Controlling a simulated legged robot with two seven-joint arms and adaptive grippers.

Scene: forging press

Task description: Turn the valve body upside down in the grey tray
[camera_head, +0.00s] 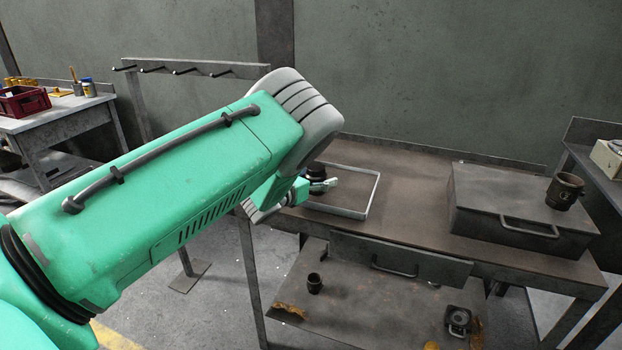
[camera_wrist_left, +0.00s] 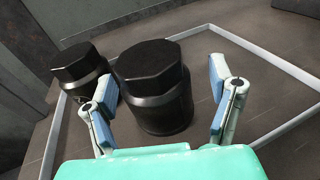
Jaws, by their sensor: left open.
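The grey tray (camera_head: 372,195) is a thin-rimmed rectangle on the brown workbench; its pale rim also shows in the wrist view (camera_wrist_left: 275,62). A black valve body (camera_wrist_left: 155,90) with a flat, many-sided top stands upright inside it. A second, similar black body (camera_wrist_left: 82,72) stands to its left, partly behind my left finger; I cannot tell which one the task means. My left gripper (camera_wrist_left: 162,88) is open, with its blue-padded fingers on either side of the nearer body and a gap at the right finger. In the head view my left gripper (camera_head: 322,186) is beside a dark body (camera_head: 316,171), and my arm hides part of the tray.
A large dark metal box (camera_head: 510,208) with a handle sits at the bench's right, a dark mug (camera_head: 565,191) on it. The bench between tray and box is clear. Below, a shelf holds a small cup (camera_head: 314,283) and a dark square part (camera_head: 458,321).

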